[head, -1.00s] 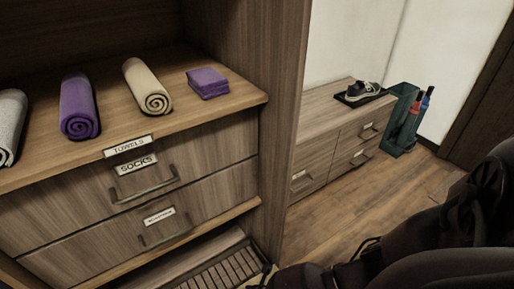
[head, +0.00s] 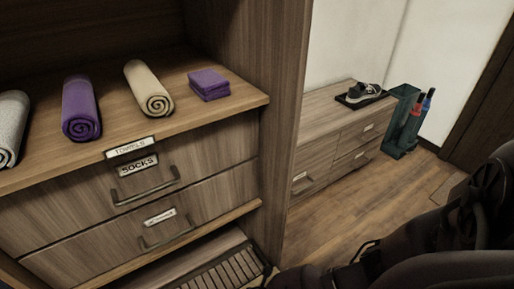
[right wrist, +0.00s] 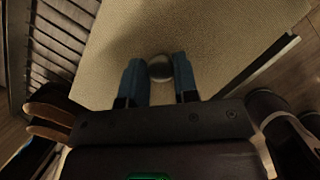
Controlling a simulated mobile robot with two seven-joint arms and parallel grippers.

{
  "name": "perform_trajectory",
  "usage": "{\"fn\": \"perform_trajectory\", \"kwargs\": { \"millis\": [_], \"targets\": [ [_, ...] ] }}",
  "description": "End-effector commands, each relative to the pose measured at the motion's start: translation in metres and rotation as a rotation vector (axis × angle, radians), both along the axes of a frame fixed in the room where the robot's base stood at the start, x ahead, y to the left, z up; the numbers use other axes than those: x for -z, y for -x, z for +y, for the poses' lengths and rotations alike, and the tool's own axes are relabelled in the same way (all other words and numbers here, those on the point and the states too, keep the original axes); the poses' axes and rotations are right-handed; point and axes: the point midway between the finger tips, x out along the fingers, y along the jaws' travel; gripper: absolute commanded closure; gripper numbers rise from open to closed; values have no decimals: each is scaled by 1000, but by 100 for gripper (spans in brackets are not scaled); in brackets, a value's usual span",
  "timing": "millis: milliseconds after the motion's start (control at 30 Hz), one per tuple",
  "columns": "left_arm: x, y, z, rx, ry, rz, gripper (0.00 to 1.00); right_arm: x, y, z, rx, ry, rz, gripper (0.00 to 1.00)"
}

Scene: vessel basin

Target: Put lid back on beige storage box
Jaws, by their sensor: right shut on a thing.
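In the right wrist view a broad beige textured panel, apparently the box lid (right wrist: 205,35), fills most of the picture. A round dark knob (right wrist: 160,66) stands on it. My right gripper (right wrist: 159,74) has its two blue fingers on either side of the knob and is shut on it. The beige box body cannot be made out apart from the lid; whether the lid touches it is hidden. In the head view neither the lid nor the right gripper shows, only my dark arm at lower right. My left gripper is in neither view.
A slatted rack (right wrist: 62,40) lies left of the lid; it also shows under the drawers in the head view (head: 225,270). Rolled towels (head: 81,108) and a folded purple cloth (head: 208,84) lie on the shelf. A low cabinet (head: 325,120) bears a shoe (head: 364,92). Wooden floor (head: 335,205) is open.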

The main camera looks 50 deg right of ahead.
Motion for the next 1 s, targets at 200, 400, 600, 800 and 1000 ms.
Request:
{"fn": "perform_trajectory", "kwargs": {
  "millis": [200, 400, 600, 800, 1000],
  "targets": [
    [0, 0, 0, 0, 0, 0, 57, 0, 0, 0, 0, 0, 0, 100],
    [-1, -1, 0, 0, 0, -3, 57, 0, -1, 0, 0, 1, -1, 100],
    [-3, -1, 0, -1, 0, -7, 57, 1, -1, 0, 0, 0, -1, 100],
    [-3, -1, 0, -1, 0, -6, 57, 2, 0, 0, 0, 0, -1, 100],
    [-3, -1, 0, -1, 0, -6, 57, 2, 0, 0, 0, 0, -1, 63]
  ]
}}
